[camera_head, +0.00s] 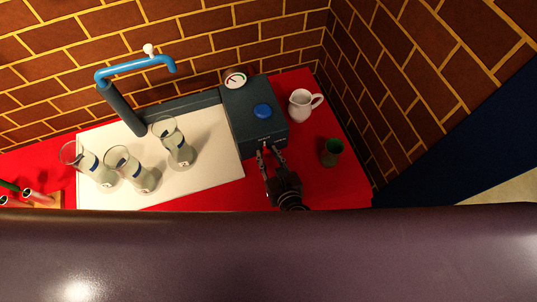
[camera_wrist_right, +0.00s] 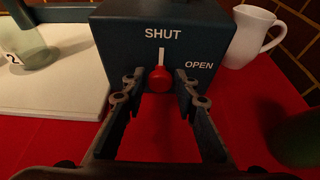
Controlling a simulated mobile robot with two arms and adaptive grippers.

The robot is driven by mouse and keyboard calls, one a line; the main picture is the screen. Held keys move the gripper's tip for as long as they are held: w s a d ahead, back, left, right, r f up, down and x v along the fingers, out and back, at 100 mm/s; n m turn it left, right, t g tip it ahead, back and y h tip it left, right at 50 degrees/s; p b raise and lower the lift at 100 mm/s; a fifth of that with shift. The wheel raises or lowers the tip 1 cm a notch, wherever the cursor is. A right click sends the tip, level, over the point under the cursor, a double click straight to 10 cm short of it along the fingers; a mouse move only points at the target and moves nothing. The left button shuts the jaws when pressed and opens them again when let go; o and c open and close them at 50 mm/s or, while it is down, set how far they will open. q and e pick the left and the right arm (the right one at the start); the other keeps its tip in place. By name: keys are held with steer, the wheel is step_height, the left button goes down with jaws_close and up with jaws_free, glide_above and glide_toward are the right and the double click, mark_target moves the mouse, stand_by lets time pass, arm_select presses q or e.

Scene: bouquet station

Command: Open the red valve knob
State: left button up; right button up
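The red valve knob (camera_wrist_right: 160,79) sits on the front face of a dark teal box (camera_wrist_right: 120,40). A white mark above it points up to the word SHUT; OPEN is printed to the right. My right gripper (camera_wrist_right: 159,84) is open, its fingertips on either side of the knob with small gaps showing. In the head view the right gripper (camera_head: 269,157) is at the front of the box (camera_head: 248,98), and the knob is not visible there. My left gripper is not in view.
A blue round button (camera_head: 263,111) and a gauge (camera_head: 235,79) are on top of the box. Several glass vases (camera_head: 179,152) stand on a white board (camera_head: 215,168) under a blue spout (camera_head: 135,67). A white jug (camera_head: 300,106) and green cup (camera_head: 331,151) stand right.

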jaws_close()
steer(key=b, duration=0.1)
steer(key=m+y+b, duration=0.1)
steer(key=m+b, duration=0.1)
steer(key=shift+w+d+f+y, duration=0.1)
steer(key=shift+d+f+y, duration=0.15)
steer(key=shift+y, duration=0.05)
steer(key=m+y+b, duration=0.1)
steer(key=m+b, duration=0.2)
steer(key=b, duration=0.1)
steer(key=m+y+b, duration=0.2)
steer(key=m+b, duration=0.1)
steer(key=b, duration=0.2)
steer(key=m+y+b, duration=0.2)
steer(key=m+b, duration=0.1)
steer(key=b, duration=0.2)
steer(key=shift+d+f, duration=0.25)
steer(key=shift+f, duration=0.1)
steer(key=shift+r+m+t+y+b, duration=0.1)
steer(key=shift+m+t+y+b, duration=0.35)
steer(key=shift+m+b, duration=0.85)
